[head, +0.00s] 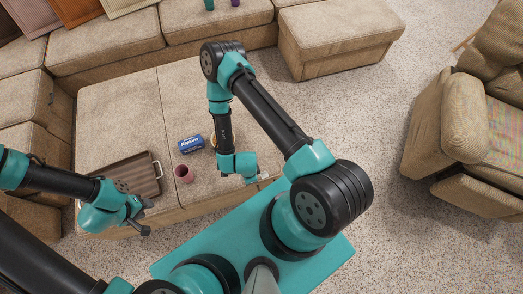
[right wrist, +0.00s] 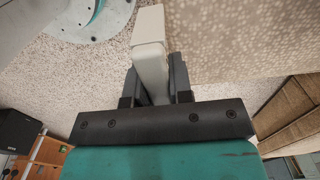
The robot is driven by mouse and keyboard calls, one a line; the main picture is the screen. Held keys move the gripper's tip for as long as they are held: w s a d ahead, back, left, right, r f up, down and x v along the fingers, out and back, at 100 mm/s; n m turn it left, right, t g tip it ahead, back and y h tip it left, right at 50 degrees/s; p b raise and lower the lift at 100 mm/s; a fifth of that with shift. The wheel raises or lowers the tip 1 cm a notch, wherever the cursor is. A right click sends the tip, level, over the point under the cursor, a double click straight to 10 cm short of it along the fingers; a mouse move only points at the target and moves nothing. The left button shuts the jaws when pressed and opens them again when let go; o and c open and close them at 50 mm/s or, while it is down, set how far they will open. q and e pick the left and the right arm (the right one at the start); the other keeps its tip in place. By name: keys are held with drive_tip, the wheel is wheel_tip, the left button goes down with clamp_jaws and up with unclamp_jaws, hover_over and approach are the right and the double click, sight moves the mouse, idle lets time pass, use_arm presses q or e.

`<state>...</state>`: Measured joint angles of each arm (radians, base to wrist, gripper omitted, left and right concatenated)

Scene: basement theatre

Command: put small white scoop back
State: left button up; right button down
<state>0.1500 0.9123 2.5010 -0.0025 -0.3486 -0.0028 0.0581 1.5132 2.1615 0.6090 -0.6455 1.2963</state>
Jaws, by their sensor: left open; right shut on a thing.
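The small white scoop (right wrist: 150,58) shows in the right wrist view as a pale, blocky piece between the fingers of my right gripper (right wrist: 154,85). The gripper is shut on it; the part between the fingers is partly hidden. In the head view my right gripper (head: 258,180) hangs near the front edge of the ottoman, right of the cup, with only a small pale bit of the scoop showing. My left gripper (head: 146,216) is open and empty, just in front of the brown tray (head: 122,172).
A round tan thing there is mostly hidden behind my right arm. Sofas surround it at the back and left; an armchair (head: 465,130) stands right. Carpet between is clear.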

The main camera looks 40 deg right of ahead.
idle(0.3)
drive_tip(key=w+d, duration=0.2)
drive_tip(key=w, duration=0.2)
drive_tip(key=w+d+f, duration=0.1)
drive_tip(key=w+d, duration=0.2)
drive_tip(key=w, duration=0.2)
drive_tip(key=w+d, duration=0.2)
drive_tip(key=w, duration=0.2)
drive_tip(key=shift+w+d+f, duration=0.2)
drive_tip(key=shift+w+d, duration=0.05)
drive_tip(key=shift+w+d, duration=0.1)
drive_tip(key=shift+w, duration=0.05)
drive_tip(key=shift+w+f, duration=0.15)
drive_tip(key=shift+f, duration=1.65)
drive_tip(key=shift+f, duration=0.15)
drive_tip(key=c, duration=1)
unclamp_jaws()
